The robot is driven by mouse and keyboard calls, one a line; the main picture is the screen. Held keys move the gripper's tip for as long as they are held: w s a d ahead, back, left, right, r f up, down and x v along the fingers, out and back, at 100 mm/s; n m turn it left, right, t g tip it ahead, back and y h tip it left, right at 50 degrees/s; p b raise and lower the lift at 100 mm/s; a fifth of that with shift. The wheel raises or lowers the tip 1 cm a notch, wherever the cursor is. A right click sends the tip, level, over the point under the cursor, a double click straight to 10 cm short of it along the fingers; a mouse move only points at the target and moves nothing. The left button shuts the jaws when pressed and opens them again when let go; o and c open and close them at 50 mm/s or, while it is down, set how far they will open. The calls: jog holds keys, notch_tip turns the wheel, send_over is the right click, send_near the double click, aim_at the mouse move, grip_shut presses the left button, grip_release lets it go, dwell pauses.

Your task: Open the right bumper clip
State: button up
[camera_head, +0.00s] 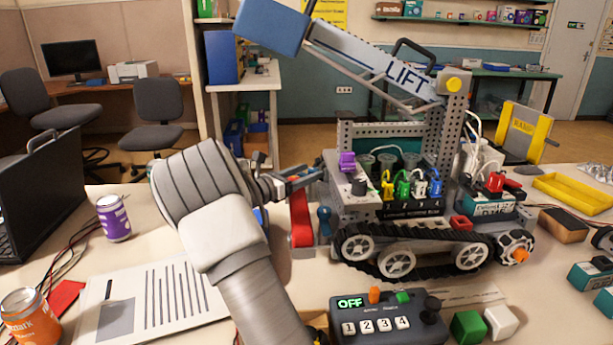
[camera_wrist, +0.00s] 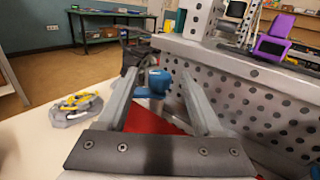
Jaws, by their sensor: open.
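The toy robot vehicle (camera_head: 395,205) stands on the table, with a red bumper (camera_head: 300,215) at its left end. A blue clip-like part (camera_head: 324,218) stands beside the bumper. Another small blue patch (camera_head: 261,216) shows left of the bumper, partly behind my arm. My gripper (camera_head: 318,172) is open, above the bumper end. In the wrist view a blue part (camera_wrist: 158,81) shows between and beyond my open fingers (camera_wrist: 158,92), with the red bumper (camera_wrist: 150,121) below. I cannot tell which head-view blue part this is, nor whether a finger touches it.
The perforated grey chassis (camera_wrist: 255,100) is close on the right of my fingers. A control box (camera_head: 388,318) reading OFF stands in front of the vehicle. A purple can (camera_head: 113,218), printed sheet (camera_head: 150,302) and laptop (camera_head: 40,195) lie left. The raised LIFT arm (camera_head: 375,70) overhangs.

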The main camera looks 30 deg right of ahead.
grip_shut()
dwell(0.4)
